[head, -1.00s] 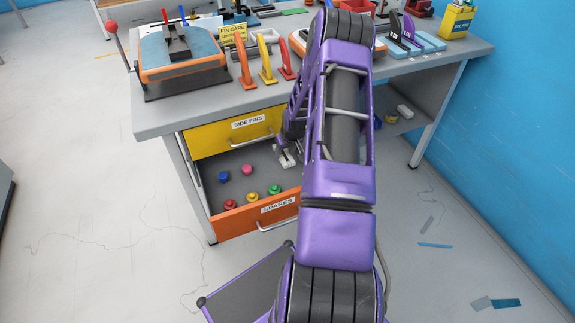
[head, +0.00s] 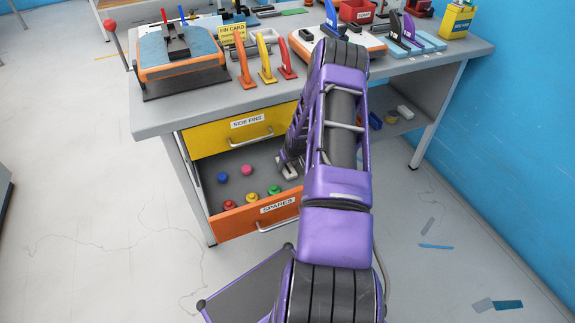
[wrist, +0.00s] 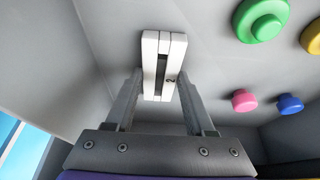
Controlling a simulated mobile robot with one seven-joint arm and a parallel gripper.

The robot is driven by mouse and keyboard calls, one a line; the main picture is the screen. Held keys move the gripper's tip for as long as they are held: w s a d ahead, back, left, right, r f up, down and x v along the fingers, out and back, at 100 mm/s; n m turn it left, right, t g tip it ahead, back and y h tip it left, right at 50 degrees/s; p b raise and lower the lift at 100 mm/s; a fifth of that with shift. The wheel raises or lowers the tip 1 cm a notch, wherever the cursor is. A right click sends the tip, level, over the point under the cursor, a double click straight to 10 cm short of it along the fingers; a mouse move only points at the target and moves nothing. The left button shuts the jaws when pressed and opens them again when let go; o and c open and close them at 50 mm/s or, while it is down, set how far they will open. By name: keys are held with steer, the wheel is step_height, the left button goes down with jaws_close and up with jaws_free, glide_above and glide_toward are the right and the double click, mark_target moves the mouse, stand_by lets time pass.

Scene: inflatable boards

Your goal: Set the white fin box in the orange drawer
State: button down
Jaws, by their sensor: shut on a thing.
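The orange drawer (head: 232,223), labelled SPARES, is pulled open below the bench top. My gripper (head: 290,175) reaches down inside it at the right, partly hidden by my arm. In the wrist view, my gripper (wrist: 158,90) is shut on the white fin box (wrist: 150,70), a pale block with a dark slot and a small mark. The fin box is over the grey drawer floor; I cannot tell whether it touches it. In the head view it is hard to make out against my gripper.
Several coloured knobs lie in the drawer, including a pink one (head: 247,170), a blue one (head: 223,178) and a green one (head: 274,189). The closed yellow drawer (head: 208,140) is above.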

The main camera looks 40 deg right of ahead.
steer(key=shift+c, duration=1.3)
jaws_free()
steer(key=shift+f, duration=0.1)
steer(key=p+v, duration=0.2)
steer(key=v, duration=1)
